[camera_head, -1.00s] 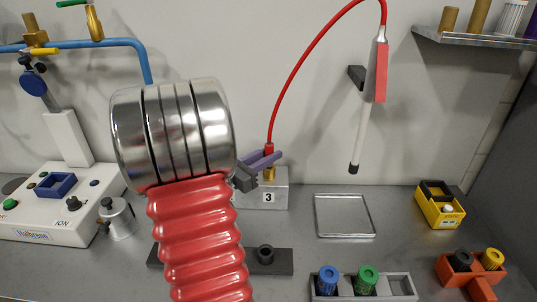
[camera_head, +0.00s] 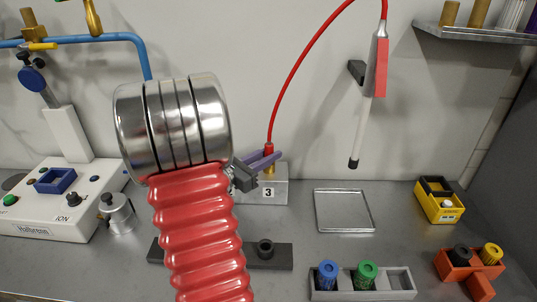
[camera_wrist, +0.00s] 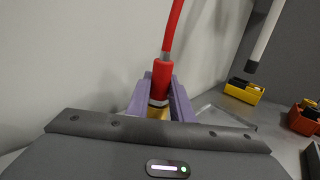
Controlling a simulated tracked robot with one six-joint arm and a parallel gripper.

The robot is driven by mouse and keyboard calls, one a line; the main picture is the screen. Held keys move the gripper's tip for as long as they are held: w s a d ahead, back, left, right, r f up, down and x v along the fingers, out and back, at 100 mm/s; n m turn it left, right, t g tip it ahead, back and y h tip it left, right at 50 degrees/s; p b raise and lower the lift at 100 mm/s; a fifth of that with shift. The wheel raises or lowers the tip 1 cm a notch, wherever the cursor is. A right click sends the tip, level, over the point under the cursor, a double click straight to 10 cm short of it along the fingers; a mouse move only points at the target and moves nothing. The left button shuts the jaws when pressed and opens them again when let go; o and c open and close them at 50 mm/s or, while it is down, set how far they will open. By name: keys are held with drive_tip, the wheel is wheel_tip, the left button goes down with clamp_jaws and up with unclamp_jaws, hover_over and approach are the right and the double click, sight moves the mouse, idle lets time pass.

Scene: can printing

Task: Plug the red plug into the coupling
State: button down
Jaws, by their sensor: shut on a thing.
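The red plug (camera_head: 269,149) is on the end of a red cable. It stands upright at the brass coupling (camera_head: 270,168) on the grey block marked 3 (camera_head: 280,185). My gripper (camera_head: 267,157) reaches in from the left, its purple fingers shut around the plug's lower end. In the wrist view the red plug (camera_wrist: 161,78) sits between the two purple fingers of my gripper (camera_wrist: 160,88). A silvery ring shows under the red body, with the brass coupling (camera_wrist: 158,113) right below. I cannot tell how deep the plug sits in the coupling.
The red cable (camera_head: 300,62) arcs up to a grey and red probe (camera_head: 379,68) hanging on the wall. A square metal tray (camera_head: 343,211) lies right of the block. A holder with blue and green caps (camera_head: 397,282) is in front. A white ION box (camera_head: 85,225) stands at left.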

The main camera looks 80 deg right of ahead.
drive_tip(key=shift+f, duration=0.1)
drive_tip(key=c, duration=1.5)
unclamp_jaws()
drive_tip(key=v, duration=1.3)
drive_tip(key=shift+w+a+f, duration=0.1)
drive_tip(key=shift+w+a, duration=0.05)
drive_tip(key=shift+a, duration=0.2)
